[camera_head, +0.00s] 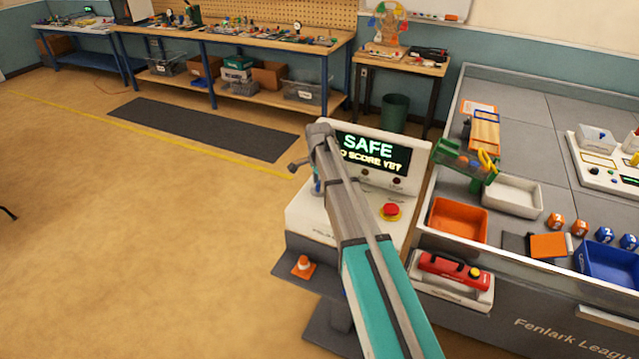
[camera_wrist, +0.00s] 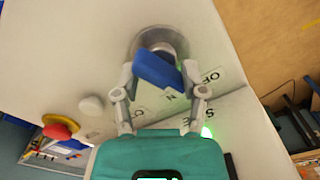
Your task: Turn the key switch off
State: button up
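The key switch shows in the wrist view as a blue key head (camera_wrist: 160,71) in a round metal collar (camera_wrist: 150,40) on a pale panel. The key head lies slantwise, and an OFF label (camera_wrist: 211,77) sits to its right. Parts of another label show below it. My gripper (camera_wrist: 158,72) is open, with one finger on each side of the key head. The fingertips are very close to its edges; I cannot tell whether they touch. The console (camera_head: 305,212) has a screen (camera_head: 372,151) reading SAFE.
A red button (camera_head: 390,210) on a yellow base stands on the console right of my arm. A grey table (camera_head: 540,115) with an orange bin (camera_head: 457,220) adjoins on the right. Floor at left is open.

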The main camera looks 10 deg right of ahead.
jog(key=shift+m, duration=1)
notch_tip(320, 180, up, 14)
jog(key=p, duration=1.4)
jog(key=s+f+n+b, duration=0.4)
jog(key=s+n, duration=0.1)
jog(key=s, duration=0.5)
jog(key=s+f+n+b, duration=0.4)
jog(key=s+n, duration=0.2)
jog(key=s, duration=0.4)
jog(key=s+f+n+b, duration=0.4)
jog(key=s+n, duration=0.1)
jog(key=s, duration=0.5)
jog(key=shift+d+f+b, duration=0.35)
notch_tip(320, 180, up, 13)
jog(key=m+p, duration=0.7)
jog(key=p, duration=0.6)
send_over(319, 182)
jog(key=shift+w+f, duration=0.1)
jog(key=shift+f, duration=0.15)
jog(key=shift+f+b, duration=0.1)
jog(key=shift+b, duration=0.25)
